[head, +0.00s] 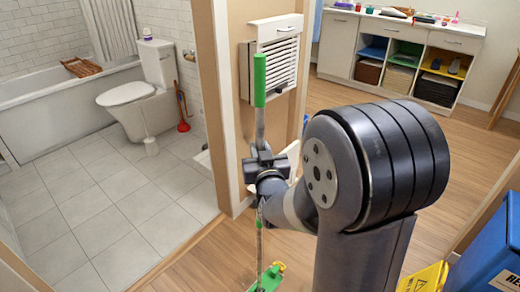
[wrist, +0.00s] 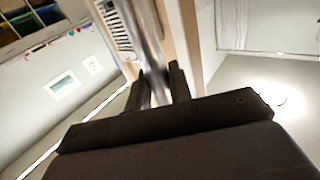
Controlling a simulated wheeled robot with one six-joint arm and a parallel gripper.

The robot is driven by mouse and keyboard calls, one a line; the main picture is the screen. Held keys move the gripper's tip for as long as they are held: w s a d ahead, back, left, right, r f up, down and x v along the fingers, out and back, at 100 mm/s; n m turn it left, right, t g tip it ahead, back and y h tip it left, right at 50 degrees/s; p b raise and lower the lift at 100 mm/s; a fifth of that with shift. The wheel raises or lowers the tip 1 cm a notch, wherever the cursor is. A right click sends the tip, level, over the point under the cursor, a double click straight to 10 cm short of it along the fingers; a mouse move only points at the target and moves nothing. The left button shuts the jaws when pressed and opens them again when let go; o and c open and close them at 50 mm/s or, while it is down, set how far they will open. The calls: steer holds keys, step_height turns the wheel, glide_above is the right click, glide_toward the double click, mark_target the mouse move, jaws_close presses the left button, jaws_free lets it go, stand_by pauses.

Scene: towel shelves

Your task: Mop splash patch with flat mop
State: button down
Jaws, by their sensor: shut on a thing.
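The flat mop stands upright in the head view, with a green grip (head: 259,80) at its top and a thin metal handle (head: 260,125). My gripper (head: 262,172) is shut around the handle below the green grip. The wrist view also shows my gripper (wrist: 158,85), with the metal handle (wrist: 147,35) between its two dark fingers. The mop's green head (head: 268,280) is low at the bottom edge of the head view, partly cut off. I cannot tell whether it touches the floor. No splash patch can be made out in either view.
A door frame (head: 212,100) stands left of the mop, beside a tiled bathroom with a toilet (head: 145,92) and a bathtub (head: 60,105). A blue bin (head: 488,245) and a yellow object (head: 424,278) are at lower right. Shelves (head: 400,55) stand at the back. Wood floor (head: 465,150) is clear.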

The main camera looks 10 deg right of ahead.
steer(key=shift+f+b, duration=0.3)
steer(key=shift+b, duration=0.15)
steer(key=shift+r, duration=0.1)
steer(key=w+a+b, duration=0.1)
steer(key=w+a, duration=0.7)
steer(key=w, duration=0.3)
steer(key=shift+w+a, duration=0.15)
steer(key=shift+r+p, duration=1.4)
steer(key=shift+r, duration=1.2)
